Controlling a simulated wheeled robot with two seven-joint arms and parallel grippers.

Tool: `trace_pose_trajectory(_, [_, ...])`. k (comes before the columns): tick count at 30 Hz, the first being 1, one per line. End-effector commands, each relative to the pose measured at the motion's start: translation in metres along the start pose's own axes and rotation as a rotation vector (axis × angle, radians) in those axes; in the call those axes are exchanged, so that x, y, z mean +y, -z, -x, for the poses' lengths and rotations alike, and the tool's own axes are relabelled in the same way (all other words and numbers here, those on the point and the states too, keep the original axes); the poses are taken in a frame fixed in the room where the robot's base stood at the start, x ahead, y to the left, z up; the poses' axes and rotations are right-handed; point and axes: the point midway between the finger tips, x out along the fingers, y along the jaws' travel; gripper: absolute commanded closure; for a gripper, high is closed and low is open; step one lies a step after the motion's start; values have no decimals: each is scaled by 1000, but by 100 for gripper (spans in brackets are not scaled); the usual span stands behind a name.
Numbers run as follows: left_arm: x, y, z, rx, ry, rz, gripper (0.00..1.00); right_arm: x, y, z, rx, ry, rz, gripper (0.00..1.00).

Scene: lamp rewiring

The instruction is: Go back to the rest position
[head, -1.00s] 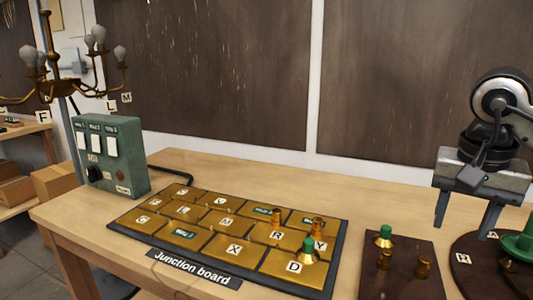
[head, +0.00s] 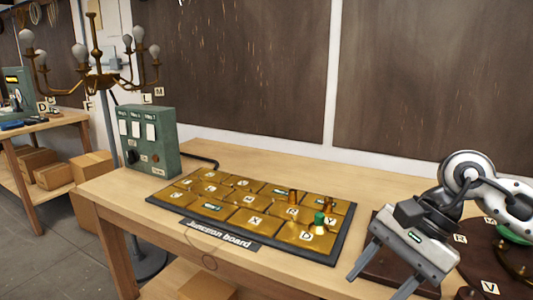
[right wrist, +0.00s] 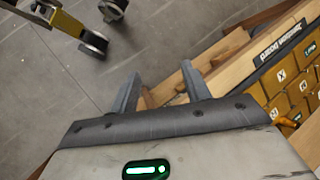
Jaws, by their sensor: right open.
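My right gripper (head: 382,280) is at the lower right of the head view, in front of the dark boards at the table's right end. Its two fingers are apart with nothing between them. In the right wrist view the open fingers (right wrist: 162,90) point toward the table's front edge and the floor. The junction board (head: 262,212), with its lettered brass plates, lies on the wooden table. A green-topped brass piece (head: 319,222) stands on its right part, near plate D. My left gripper is not in view.
A green switch box (head: 150,140) stands at the table's left end, with a bulbed chandelier (head: 100,70) behind it. A dark round board (head: 490,255) is partly hidden by my right arm. A shelf with cardboard boxes (head: 55,175) is at far left.

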Motion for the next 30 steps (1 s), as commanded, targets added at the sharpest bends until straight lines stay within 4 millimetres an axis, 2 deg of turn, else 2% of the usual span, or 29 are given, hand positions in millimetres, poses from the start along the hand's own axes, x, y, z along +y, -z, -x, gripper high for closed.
trace_pose_trajectory(1, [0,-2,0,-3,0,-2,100,-6,-20,-23,-129,34,-58,53])
trace_pose_trajectory(4, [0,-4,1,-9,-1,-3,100,-27,-71,-55,-463,129,-267,53])
trace_pose_trajectory(6, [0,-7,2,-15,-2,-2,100,-43,-102,-64,-723,179,-474,53])
trace_pose_trajectory(9, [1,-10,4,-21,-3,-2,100,-65,-123,-63,-1091,217,-821,53])
trace_pose_trajectory(11, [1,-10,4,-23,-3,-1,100,-76,-121,-60,-1308,218,-1056,53])
trace_pose_trajectory(14, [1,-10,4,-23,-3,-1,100,-85,-94,-60,-1661,194,-1480,53])
trace_pose_trajectory(16, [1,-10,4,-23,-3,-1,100,-80,-61,-71,-1900,159,-1796,53])
trace_pose_trajectory(18, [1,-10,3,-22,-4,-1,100,-62,-24,-93,-2131,111,-2125,53])
trace_pose_trajectory(19, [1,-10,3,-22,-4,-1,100,-51,-8,-106,2173,-86,2214,53])
trace_pose_trajectory(21, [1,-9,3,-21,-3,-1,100,-19,21,-137,1887,-26,1999,53])
trace_pose_trajectory(24, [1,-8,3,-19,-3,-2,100,33,45,-183,1563,18,1727,53])
trace_pose_trajectory(27, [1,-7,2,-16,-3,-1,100,80,52,-220,1327,39,1507,53])
trace_pose_trajectory(30, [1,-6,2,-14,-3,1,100,116,50,-246,1171,45,1351,53])
